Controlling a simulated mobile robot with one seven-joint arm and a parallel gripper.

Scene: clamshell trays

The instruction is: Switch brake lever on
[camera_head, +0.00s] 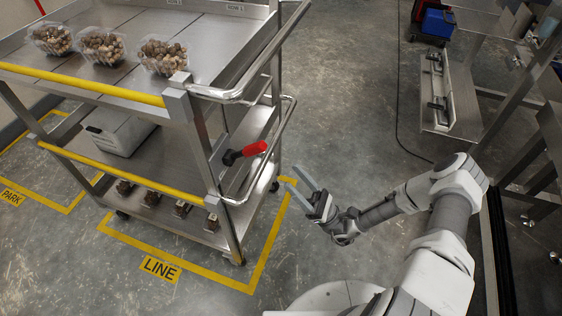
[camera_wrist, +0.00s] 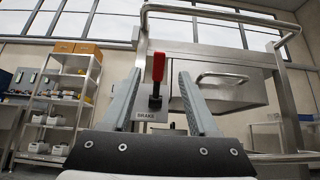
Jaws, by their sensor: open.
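The brake lever has a red handle (camera_head: 254,149) on a dark pivot at the right end of the steel cart (camera_head: 176,104). In the head view the handle points out to the right, away from the cart. In the wrist view the red handle (camera_wrist: 158,67) stands upright above a plate marked BRAKE (camera_wrist: 146,116). My gripper (camera_head: 302,181) is open and empty, to the right of the cart and apart from the lever. In the wrist view the lever shows between the two fingers (camera_wrist: 160,88), farther off than the fingertips.
The cart's bent push rails (camera_head: 284,120) run near the lever. Clamshell trays of brown items (camera_head: 102,46) stand on the top shelf; a grey bin (camera_head: 121,130) is below. Yellow floor tape marks LINE (camera_head: 160,268). A metal rack (camera_head: 450,95) stands right, with open floor between.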

